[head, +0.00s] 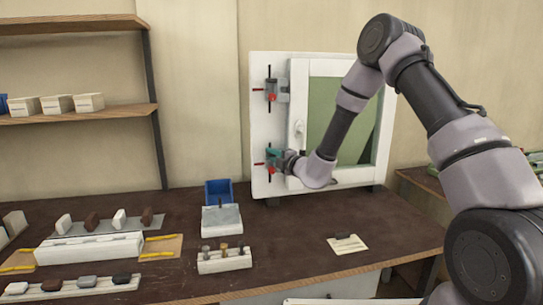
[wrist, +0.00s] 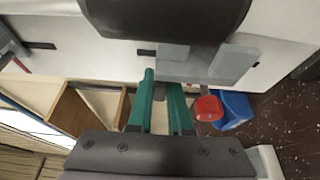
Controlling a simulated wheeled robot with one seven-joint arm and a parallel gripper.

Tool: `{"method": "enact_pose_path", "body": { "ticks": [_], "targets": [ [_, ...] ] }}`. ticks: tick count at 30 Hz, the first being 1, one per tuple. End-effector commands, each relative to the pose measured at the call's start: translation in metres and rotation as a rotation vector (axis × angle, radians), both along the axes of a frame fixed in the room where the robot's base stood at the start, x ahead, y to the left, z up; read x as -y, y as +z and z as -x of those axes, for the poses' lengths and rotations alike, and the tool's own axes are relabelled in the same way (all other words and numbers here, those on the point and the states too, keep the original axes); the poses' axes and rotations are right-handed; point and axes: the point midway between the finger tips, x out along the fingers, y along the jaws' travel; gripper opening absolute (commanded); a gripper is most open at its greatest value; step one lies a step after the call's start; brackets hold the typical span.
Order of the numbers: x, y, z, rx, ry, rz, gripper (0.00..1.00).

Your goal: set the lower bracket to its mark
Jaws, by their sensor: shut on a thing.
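The lower bracket (head: 271,166) is a grey piece with a red knob, low on the left of the white upright panel (head: 261,125). Its grey plate (wrist: 232,62) and red knob (wrist: 207,108) also show in the wrist view. My gripper (head: 274,154) has teal fingers and is shut on the lower bracket; in the wrist view the fingers (wrist: 160,88) reach its edge. The exact contact is partly hidden.
The upper bracket (head: 276,91) with a red knob sits higher on the panel. A framed window (head: 300,75) with a white handle adjoins it. A blue bin (head: 218,190) and a grey-topped block (head: 221,219) stand below on the brown bench (head: 370,215).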

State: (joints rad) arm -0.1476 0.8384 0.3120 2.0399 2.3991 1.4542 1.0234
Motion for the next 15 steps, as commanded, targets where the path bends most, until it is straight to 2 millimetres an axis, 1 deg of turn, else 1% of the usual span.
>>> {"method": "enact_pose_path", "body": {
  "ticks": [11, 15],
  "targets": [
    [0.000, 0.000, 0.000, 0.000, 0.001, 0.000, 0.00],
    [0.000, -0.011, 0.000, -0.004, 0.001, 0.000, 0.00]
  ]
}}
